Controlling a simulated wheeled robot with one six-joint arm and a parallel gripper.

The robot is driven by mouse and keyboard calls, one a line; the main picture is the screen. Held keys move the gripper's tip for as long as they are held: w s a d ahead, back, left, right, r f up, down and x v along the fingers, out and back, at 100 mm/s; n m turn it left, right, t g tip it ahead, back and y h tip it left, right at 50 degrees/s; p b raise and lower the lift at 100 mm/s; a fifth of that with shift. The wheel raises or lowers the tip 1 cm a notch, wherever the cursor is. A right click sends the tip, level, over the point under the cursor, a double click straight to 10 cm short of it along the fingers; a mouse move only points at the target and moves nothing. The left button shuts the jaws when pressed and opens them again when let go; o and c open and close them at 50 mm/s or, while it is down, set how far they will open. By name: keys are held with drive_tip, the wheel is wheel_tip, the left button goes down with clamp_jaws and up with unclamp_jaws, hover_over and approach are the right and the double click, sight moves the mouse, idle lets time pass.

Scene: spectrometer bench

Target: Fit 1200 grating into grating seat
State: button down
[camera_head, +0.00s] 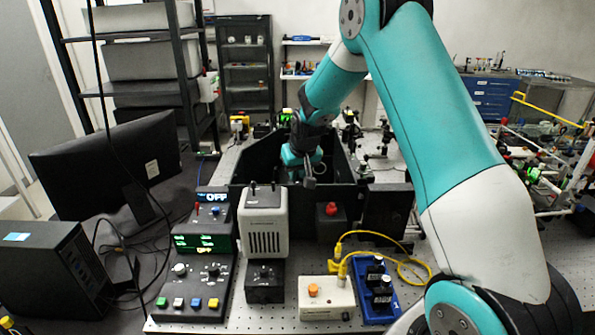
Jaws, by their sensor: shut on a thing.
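My arm reaches over the bench and down into a black-walled open enclosure (262,170). My gripper (309,181) is low inside it, behind the front wall, and looks small and dark. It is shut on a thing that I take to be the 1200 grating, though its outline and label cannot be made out. The grating seat is hidden by the enclosure walls and my wrist. I cannot tell whether the held piece touches the seat. A blue tray (362,310) at the front right holds dark blocks with white labels (380,283).
In front of the enclosure stand a grey-white vented unit (264,222), a control console (200,270) and a cream box with an orange knob (326,298). A yellow cable (405,262) loops by the tray. A monitor (110,170) stands left. Optics posts (385,138) stand behind.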

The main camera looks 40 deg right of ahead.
drive_tip(key=shift+f+b, duration=0.3)
drive_tip(key=shift+f, duration=0.2)
drive_tip(key=c, duration=1)
unclamp_jaws()
drive_tip(key=b+v, duration=0.4)
drive_tip(key=v, duration=1.3)
drive_tip(key=shift+s+r, duration=0.15)
drive_tip(key=shift+s, duration=0.05)
